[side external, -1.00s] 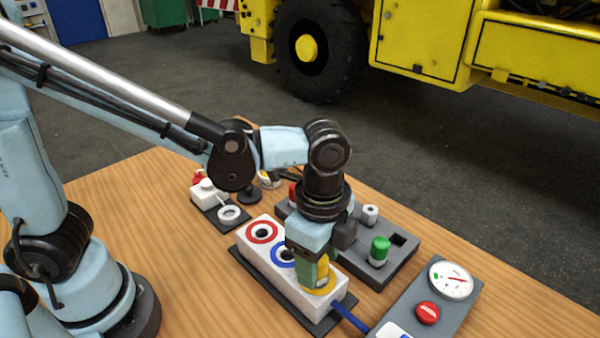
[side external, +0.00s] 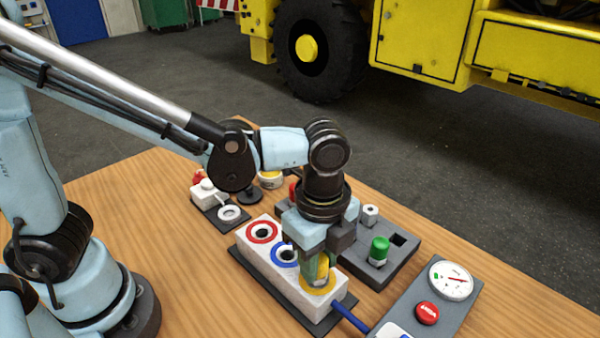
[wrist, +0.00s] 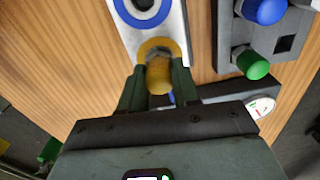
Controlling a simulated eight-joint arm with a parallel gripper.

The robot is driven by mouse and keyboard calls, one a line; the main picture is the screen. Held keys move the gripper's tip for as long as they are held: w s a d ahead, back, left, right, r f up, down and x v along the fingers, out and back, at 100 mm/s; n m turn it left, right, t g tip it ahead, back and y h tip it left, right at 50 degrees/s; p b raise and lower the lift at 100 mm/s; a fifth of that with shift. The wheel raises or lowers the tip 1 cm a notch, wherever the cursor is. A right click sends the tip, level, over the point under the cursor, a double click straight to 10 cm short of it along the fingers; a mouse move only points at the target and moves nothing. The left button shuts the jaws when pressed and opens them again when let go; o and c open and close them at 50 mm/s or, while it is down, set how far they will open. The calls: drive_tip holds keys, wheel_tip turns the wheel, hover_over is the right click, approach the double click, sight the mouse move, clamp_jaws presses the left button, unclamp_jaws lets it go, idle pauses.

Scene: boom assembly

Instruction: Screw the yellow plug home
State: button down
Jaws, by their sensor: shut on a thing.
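The yellow plug (side external: 322,268) stands upright at the yellow-ringed port (side external: 318,284) of the white block (side external: 262,262). My gripper (side external: 318,272) points straight down over that port and is shut on the plug. In the wrist view the two green fingers of my gripper (wrist: 158,88) lie on either side of the yellow plug (wrist: 159,78), with the yellow ring (wrist: 160,44) just beyond it. The plug's lower end and its thread are hidden, so how deep it sits cannot be seen.
The block's red-ringed (side external: 262,232) and blue-ringed (side external: 285,254) ports are empty. A grey rack (side external: 372,273) with a green plug (side external: 379,250) stands close behind my gripper. A gauge panel (side external: 442,292) lies at the right, with a blue hose (side external: 350,319) running towards it from the block.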

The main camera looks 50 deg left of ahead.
drive_tip(key=m, duration=0.9)
drive_tip(key=shift+m, duration=0.3)
drive_tip(key=shift+m, duration=0.4)
drive_tip(key=m, duration=0.5)
drive_tip(key=shift+f, duration=0.1)
drive_tip(key=m, duration=0.5)
drive_tip(key=shift+m, duration=0.4)
drive_tip(key=c, duration=0.9)
unclamp_jaws()
